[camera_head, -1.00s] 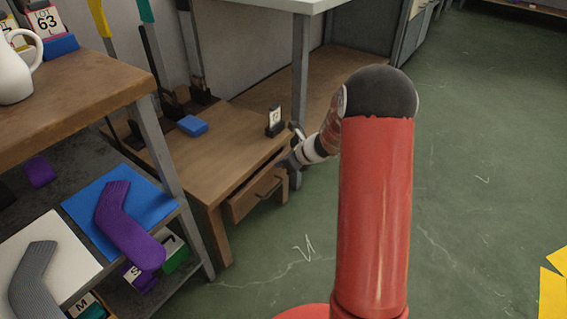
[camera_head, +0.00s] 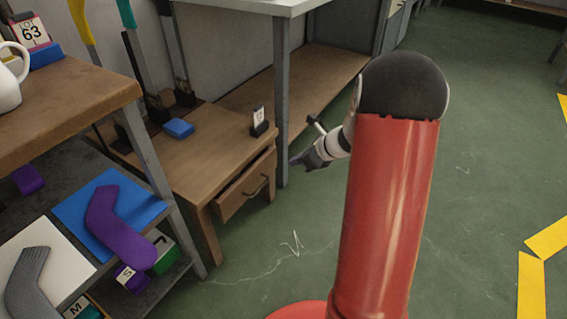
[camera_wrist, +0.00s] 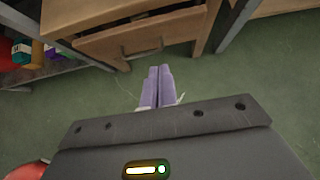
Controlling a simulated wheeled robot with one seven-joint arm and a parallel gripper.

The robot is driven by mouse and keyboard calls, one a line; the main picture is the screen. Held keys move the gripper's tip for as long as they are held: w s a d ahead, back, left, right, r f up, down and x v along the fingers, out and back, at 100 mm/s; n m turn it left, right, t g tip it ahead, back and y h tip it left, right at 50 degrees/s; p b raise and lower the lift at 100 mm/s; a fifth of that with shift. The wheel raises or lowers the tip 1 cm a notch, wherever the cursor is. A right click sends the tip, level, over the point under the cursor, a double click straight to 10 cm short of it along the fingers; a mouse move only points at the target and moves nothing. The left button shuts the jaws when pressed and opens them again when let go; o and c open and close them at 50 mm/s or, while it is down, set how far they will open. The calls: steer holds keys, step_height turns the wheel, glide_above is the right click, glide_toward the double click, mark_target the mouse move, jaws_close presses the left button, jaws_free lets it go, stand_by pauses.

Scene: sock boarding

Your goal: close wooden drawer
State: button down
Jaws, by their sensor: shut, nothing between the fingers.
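The wooden drawer (camera_head: 246,188) is in the front of a low brown wooden table (camera_head: 200,165). Its front has a dark bar handle (camera_head: 256,187) and seems to stand out a little, with a dark gap along its top edge. The drawer front also shows in the wrist view (camera_wrist: 112,47), beyond the fingers. My gripper (camera_head: 297,161) is in the air to the right of the drawer, apart from it. Its pale purple fingers (camera_wrist: 160,70) are together and empty, pointing towards the table.
A table leg (camera_head: 282,100) of a taller bench stands just behind the drawer's right side. A small card stand (camera_head: 259,128) and a blue block (camera_head: 178,128) sit on the low table. A shelf with sock forms (camera_head: 118,225) is at left. The green floor (camera_head: 290,250) in front is clear.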

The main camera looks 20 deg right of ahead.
steer(key=s+a+f+t+y+b, duration=0.2)
steer(key=s+a+f+t+y, duration=0.1)
steer(key=s+f, duration=0.3)
steer(key=t+b, duration=0.1)
steer(key=t, duration=0.1)
glide_toward(249, 176)
steer(key=x, duration=0.2)
steer(key=f+x, duration=0.1)
steer(key=x, duration=0.2)
steer(key=shift+a+f, duration=0.15)
steer(key=shift+w+a, duration=0.4)
steer(key=shift+w, duration=0.15)
steer(key=shift+w, duration=0.1)
steer(key=w+a, duration=0.1)
steer(key=w+a+b, duration=0.1)
steer(key=shift+w+a+g, duration=0.15)
steer(key=shift+w+g, duration=0.15)
steer(key=shift+w, duration=0.1)
steer(key=shift+w+a, duration=0.2)
steer(key=shift+w, duration=0.1)
steer(key=shift+r, duration=0.2)
